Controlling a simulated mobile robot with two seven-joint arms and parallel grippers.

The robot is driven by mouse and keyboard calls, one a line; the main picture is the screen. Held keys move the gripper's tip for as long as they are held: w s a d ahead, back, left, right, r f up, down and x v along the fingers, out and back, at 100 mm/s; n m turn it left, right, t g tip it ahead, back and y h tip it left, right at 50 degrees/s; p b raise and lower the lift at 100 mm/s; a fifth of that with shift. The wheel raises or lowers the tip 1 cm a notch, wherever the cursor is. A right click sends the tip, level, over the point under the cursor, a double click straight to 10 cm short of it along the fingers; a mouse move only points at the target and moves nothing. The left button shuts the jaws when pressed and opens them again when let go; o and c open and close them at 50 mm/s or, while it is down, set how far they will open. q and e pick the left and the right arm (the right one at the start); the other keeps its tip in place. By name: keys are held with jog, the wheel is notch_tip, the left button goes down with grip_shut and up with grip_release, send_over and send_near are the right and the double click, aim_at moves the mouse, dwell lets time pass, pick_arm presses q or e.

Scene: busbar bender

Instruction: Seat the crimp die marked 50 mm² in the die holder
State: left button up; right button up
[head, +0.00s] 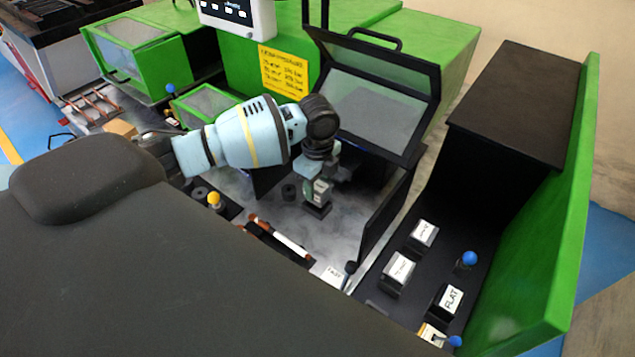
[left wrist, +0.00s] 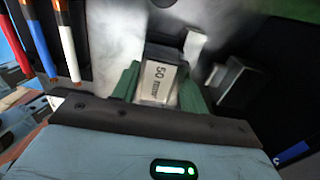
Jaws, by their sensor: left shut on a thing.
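The crimp die (left wrist: 160,82) has a white label reading "50 mm²" in the left wrist view. My left gripper (left wrist: 158,88) is shut on it, with a green finger on each side. In the head view the die (head: 321,190) shows its pale label below the wrist, at my left gripper (head: 314,188), inside the open-lidded work bay. A dark block shows directly under the die there; I cannot tell whether it is the die's lower part or the die holder, nor whether the die is seated. My right gripper is not in view.
A raised lid with a clear window (head: 375,105) stands behind the gripper. Labelled dark blocks, one reading "FLAT" (head: 450,300), lie on the black tray at right, near a blue knob (head: 469,258). Red, blue and white cables (left wrist: 68,40) with copper ends show at upper left.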

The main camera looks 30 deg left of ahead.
aim_at(317, 184)
pick_arm(q)
jog(key=shift+f+b, duration=0.3)
jog(key=shift+f, duration=1.3)
jog(key=o, duration=1.2)
jog(key=shift+c, duration=0.2)
jog(key=shift+r, duration=3.95)
jog(key=shift+s+f, duration=0.1)
